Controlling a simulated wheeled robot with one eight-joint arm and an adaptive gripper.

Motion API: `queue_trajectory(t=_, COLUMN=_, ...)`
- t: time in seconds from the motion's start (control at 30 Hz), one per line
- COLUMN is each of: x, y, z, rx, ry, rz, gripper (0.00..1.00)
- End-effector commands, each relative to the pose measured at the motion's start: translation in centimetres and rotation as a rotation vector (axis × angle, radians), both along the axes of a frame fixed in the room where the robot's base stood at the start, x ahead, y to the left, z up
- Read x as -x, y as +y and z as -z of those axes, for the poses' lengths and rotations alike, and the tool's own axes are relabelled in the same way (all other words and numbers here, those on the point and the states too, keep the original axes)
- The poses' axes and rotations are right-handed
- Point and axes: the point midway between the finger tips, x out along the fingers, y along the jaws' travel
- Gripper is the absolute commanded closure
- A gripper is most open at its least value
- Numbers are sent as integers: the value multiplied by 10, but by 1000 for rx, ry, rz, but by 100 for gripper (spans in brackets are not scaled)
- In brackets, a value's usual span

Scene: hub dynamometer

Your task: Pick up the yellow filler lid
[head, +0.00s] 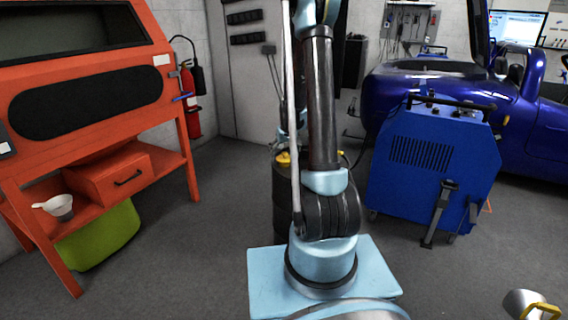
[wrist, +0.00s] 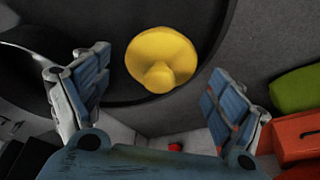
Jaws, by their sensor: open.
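The yellow filler lid (wrist: 160,60) is a round, flared piece with a knob, seen in the wrist view on the dark round top of a drum (wrist: 112,28). In the head view a bit of yellow, likely the same lid (head: 283,157), shows on the drum (head: 284,205), partly hidden behind my arm. My gripper (wrist: 159,72) is open, its two blue-padded fingers spread to the left and right of the lid. No contact with the lid shows, and I cannot tell the distance left to it. My gripper is hidden in the head view.
An orange cabinet (head: 95,95) with a green bin (head: 100,238) below stands at left. A fire extinguisher (head: 190,100) is by the wall. A blue wheeled machine (head: 425,165) and a blue car (head: 540,120) stand at right. Grey floor (head: 190,250) is clear at left of my base.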

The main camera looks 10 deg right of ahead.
Motion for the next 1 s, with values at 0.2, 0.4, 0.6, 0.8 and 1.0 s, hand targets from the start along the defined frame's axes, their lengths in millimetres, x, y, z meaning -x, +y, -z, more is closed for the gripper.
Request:
queue_trajectory(t=0.2, x=-3, y=0, z=10, rx=0, ry=0, rz=0, gripper=12)
queue_trajectory(t=0.4, x=-3, y=0, z=11, rx=0, ry=0, rz=0, gripper=12)
queue_trajectory(t=0.6, x=-3, y=0, z=11, rx=0, ry=0, rz=0, gripper=51)
queue_trajectory(t=0.8, x=-3, y=0, z=11, rx=0, ry=0, rz=0, gripper=55)
queue_trajectory(t=1.0, x=-3, y=0, z=9, rx=0, ry=0, rz=0, gripper=55)
